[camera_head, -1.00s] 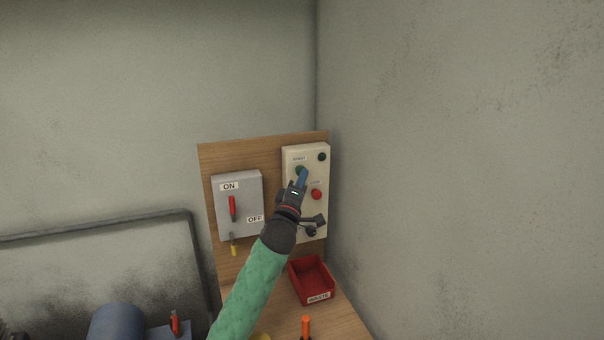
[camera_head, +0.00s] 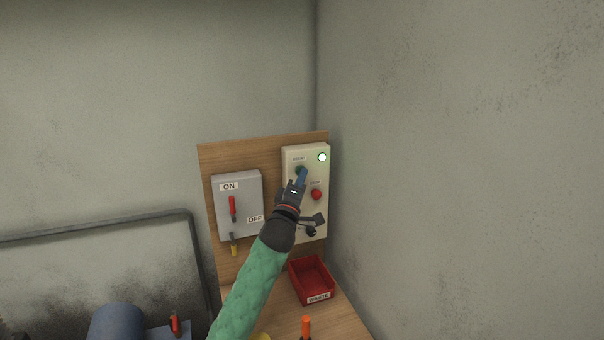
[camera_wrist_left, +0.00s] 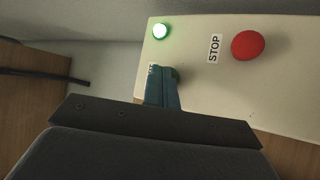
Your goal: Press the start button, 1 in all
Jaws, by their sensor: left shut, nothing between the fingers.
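The green start button (camera_head: 299,170) is on the pale control box (camera_head: 291,152), under a START label. My left gripper (camera_head: 302,172) is shut and empty, its blue fingertips at the button and hiding part of it. In the left wrist view the shut fingers (camera_wrist_left: 162,88) cover most of the green button (camera_wrist_left: 174,73); they look to be touching it. A round lamp (camera_head: 322,157) at the box's upper right glows green-white, and it also glows in the left wrist view (camera_wrist_left: 161,31). My right gripper is not in view.
The red STOP button (camera_head: 317,194) is close to the right of my left gripper. A grey switch box (camera_head: 245,188) with a red lever (camera_head: 232,207) is at left on the wooden board (camera_head: 262,152). A red waste bin (camera_head: 311,279) stands below.

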